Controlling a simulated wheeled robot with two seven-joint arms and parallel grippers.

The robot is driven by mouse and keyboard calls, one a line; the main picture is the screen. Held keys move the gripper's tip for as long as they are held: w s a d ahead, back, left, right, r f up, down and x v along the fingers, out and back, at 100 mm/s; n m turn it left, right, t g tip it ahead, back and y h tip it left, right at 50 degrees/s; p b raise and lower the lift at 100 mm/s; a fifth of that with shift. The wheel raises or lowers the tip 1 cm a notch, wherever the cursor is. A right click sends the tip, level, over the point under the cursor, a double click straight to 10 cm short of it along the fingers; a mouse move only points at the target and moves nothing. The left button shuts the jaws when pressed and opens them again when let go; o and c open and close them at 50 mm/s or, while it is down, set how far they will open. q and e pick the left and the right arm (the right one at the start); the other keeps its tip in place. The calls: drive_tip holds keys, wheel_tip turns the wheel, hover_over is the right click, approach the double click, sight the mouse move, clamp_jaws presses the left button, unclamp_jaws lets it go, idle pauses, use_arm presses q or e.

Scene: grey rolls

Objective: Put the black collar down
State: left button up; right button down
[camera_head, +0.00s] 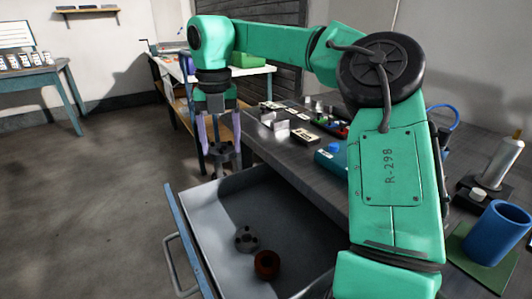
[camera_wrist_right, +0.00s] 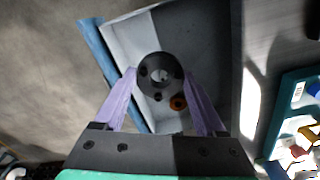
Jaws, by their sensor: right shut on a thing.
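My right gripper (camera_head: 220,152) hangs over the far end of the open drawer (camera_head: 212,215). Its purple fingers are shut on the black collar (camera_head: 221,157), held above the drawer floor. In the right wrist view the black collar (camera_wrist_right: 160,66) is a dark ring with a central hole, between the fingertips of my right gripper (camera_wrist_right: 160,80). A dark grey collar (camera_head: 246,239) and a rusty brown ring (camera_head: 266,265) lie in the drawer. The rusty ring also shows in the right wrist view (camera_wrist_right: 178,103). My left gripper is not in view.
The workbench (camera_head: 272,137) right of the drawer carries small parts and a teal tray (camera_head: 335,160). A blue cup (camera_head: 497,233) stands on a green mat (camera_head: 462,247) at the right. The drawer floor around the two rings is mostly bare.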

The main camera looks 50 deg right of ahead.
drive_tip(key=b, duration=0.2)
hover_over(230, 216)
wheel_tip(230, 216, down, 8)
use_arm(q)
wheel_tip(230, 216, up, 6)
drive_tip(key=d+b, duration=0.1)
use_arm(e)
wheel_tip(230, 216, down, 12)
drive_tip(key=shift+r+b, duration=0.2)
drive_tip(key=shift+b, duration=0.9)
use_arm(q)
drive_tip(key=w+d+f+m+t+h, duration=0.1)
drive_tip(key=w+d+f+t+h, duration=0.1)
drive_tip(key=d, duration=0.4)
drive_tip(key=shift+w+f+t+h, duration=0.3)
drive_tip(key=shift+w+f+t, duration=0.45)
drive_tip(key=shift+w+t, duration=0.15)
use_arm(e)
unclamp_jaws()
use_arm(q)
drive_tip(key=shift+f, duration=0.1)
